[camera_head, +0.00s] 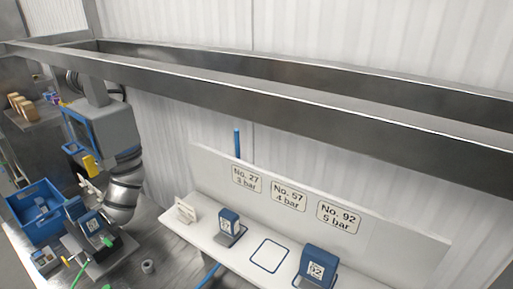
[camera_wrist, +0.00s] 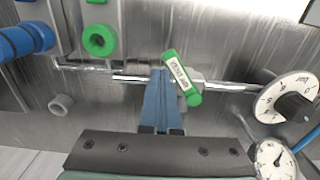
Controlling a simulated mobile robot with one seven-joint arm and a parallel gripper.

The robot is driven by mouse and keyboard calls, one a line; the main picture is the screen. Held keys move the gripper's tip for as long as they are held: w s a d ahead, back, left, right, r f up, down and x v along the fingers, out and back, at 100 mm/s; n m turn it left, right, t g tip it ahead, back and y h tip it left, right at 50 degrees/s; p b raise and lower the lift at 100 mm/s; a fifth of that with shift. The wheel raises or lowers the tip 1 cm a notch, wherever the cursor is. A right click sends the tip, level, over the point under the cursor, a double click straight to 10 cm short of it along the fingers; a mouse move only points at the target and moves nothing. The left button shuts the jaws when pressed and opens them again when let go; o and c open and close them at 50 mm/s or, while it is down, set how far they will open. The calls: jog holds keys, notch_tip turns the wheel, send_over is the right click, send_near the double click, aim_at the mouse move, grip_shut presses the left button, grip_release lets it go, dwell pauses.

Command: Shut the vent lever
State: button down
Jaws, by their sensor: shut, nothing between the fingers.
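In the wrist view a green lever (camera_wrist: 182,80) with a white printed label sits on a thin metal pipe. It lies slanted across the pipe, upper end to the left, lower end to the right. I take it for the vent lever; its print is too small to read. My gripper (camera_wrist: 160,76) is shut and empty, its blue fingers reaching up to the pipe just left of the lever. I cannot tell whether they touch the lever or pipe. My gripper cannot be made out in the head view.
Two dial gauges stand at the right, the larger gauge (camera_wrist: 287,97) above the smaller gauge (camera_wrist: 275,160). A green ring-shaped knob (camera_wrist: 100,40) and blue fittings (camera_wrist: 22,40) are at upper left. In the head view, a white shelf (camera_head: 205,238) and a blue crate (camera_head: 38,210) flank the metal bench.

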jog(key=shift+s+a, duration=0.3)
jog(key=shift+a, duration=0.6)
jog(key=shift+w+a+p, duration=0.1)
jog(key=shift+a+p, duration=0.35)
jog(key=shift+a, duration=0.65)
jog(key=shift+s+d+r+p, duration=0.15)
jog(key=shift+r+p, duration=0.3)
jog(key=shift+r, duration=0.7)
jog(key=shift+s+d+r+p, duration=0.15)
jog(key=shift+r+p, duration=0.25)
jog(key=shift+r, duration=0.8)
jog(key=shift+d+r+p, duration=0.2)
jog(key=shift+r+p, duration=0.25)
jog(key=shift+r, duration=0.7)
